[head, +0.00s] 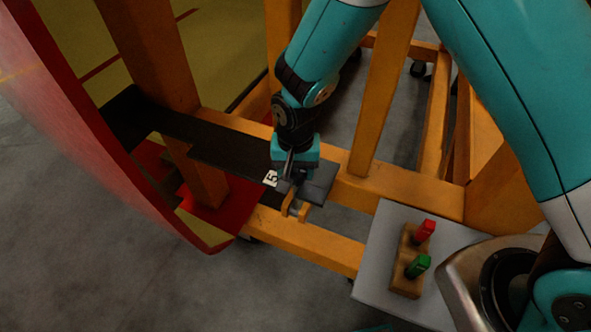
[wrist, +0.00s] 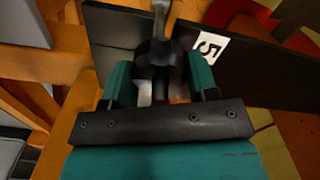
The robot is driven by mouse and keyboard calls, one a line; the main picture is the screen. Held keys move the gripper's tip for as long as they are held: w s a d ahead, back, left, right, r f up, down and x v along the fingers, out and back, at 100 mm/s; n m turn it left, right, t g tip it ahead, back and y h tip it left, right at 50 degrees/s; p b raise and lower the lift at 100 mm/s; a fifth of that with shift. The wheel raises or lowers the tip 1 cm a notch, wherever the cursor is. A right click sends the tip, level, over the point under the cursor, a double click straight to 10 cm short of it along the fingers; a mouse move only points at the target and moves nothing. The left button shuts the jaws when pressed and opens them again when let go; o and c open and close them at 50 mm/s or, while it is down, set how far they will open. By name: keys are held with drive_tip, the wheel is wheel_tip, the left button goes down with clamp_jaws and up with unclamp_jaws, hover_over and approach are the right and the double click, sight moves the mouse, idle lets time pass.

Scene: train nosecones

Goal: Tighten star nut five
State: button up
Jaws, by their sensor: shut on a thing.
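Star nut five (wrist: 158,58) is a dark knob on a grey metal rod. In the wrist view it sits between the two teal fingers of my gripper (wrist: 160,77), which is shut on it. A white label with a 5 (wrist: 209,47) is on the black bar (wrist: 262,72) just beside the nut. In the head view my gripper (head: 291,182) is down at the end of the black bar (head: 225,149), next to the label (head: 270,178). There the gripper mostly hides the nut, and its thread cannot be seen.
An orange frame (head: 390,190) surrounds the spot, with a beam below and posts behind. The red nosecone shell (head: 85,130) curves along the left. A grey plate (head: 375,265) at the lower right holds a wooden block with a red peg (head: 424,231) and a green peg (head: 418,266).

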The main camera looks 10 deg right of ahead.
drive_tip(key=o, duration=0.9)
drive_tip(key=shift+o, duration=0.2)
wheel_tip(320, 180, up, 18)
drive_tip(key=b, duration=0.4)
drive_tip(key=shift+f, duration=0.25)
drive_tip(key=s+d+n+y+b, duration=0.2)
drive_tip(key=s+d+n, duration=0.1)
drive_tip(key=s, duration=0.6)
drive_tip(key=s+d+r+n+y+b, duration=0.1)
drive_tip(key=s+d+n, duration=0.3)
drive_tip(key=s, duration=0.5)
drive_tip(key=shift+s+d+n+y+b, duration=0.15)
drive_tip(key=shift+s+n+y+b, duration=0.2)
drive_tip(key=shift+n+y+b, duration=0.55)
